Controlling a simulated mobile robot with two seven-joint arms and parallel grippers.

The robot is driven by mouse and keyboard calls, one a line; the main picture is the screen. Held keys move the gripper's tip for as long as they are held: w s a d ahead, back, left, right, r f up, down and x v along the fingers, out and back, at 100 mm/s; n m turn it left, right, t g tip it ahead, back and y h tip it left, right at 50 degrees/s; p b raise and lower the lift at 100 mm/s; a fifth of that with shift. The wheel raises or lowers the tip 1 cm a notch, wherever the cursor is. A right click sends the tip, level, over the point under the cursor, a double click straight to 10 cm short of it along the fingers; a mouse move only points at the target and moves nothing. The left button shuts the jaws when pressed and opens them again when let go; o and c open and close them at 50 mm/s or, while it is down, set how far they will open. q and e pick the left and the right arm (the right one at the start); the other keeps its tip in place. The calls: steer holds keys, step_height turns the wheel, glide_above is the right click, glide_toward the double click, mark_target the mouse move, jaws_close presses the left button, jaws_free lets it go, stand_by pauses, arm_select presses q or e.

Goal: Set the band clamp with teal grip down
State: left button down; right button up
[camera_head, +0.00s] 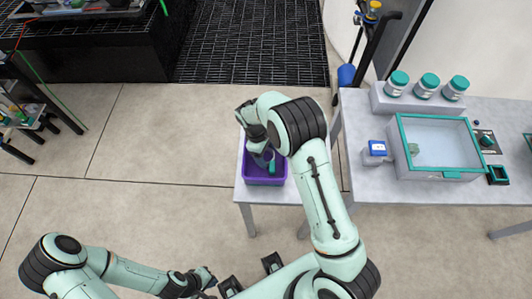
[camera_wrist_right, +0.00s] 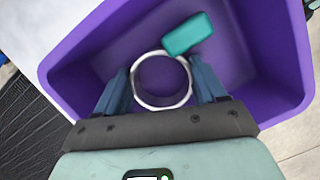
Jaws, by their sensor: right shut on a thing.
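The band clamp is a pale metal ring (camera_wrist_right: 162,105) with a block-shaped teal grip (camera_wrist_right: 187,35) at its upper right in the right wrist view. My right gripper (camera_wrist_right: 163,83) is shut on the ring, with one dark blue finger on each side. The clamp is over or inside a purple tote (camera_wrist_right: 272,70); I cannot tell whether it touches the tote floor. In the head view the teal grip (camera_head: 271,166) shows in the tote (camera_head: 265,181), and my arm hides most of the ring. My left gripper (camera_head: 207,278) is low in the head view, away from the tote; its jaws are unclear.
The tote stands on a small white table (camera_head: 244,195). To the right, a larger table (camera_head: 385,193) holds a teal-rimmed clear bin (camera_head: 440,150), a blue-topped container (camera_head: 376,152) and several teal-lidded jars (camera_head: 428,84) on a riser. The floor left of the small table is open.

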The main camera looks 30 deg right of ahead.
steer(key=o, duration=1.1)
steer(key=shift+f, duration=0.1)
steer(key=shift+c, duration=0.2)
steer(key=shift+r, duration=0.3)
arm_select(q)
steer(key=shift+w+r+p, duration=0.45)
steer(key=shift+r+p, duration=0.1)
steer(key=shift+r, duration=0.15)
arm_select(e)
steer(key=v, duration=1.1)
steer(key=shift+r, duration=0.4)
arm_select(q)
steer(key=shift+s, duration=0.1)
arm_select(e)
steer(key=shift+a+f, duration=0.1)
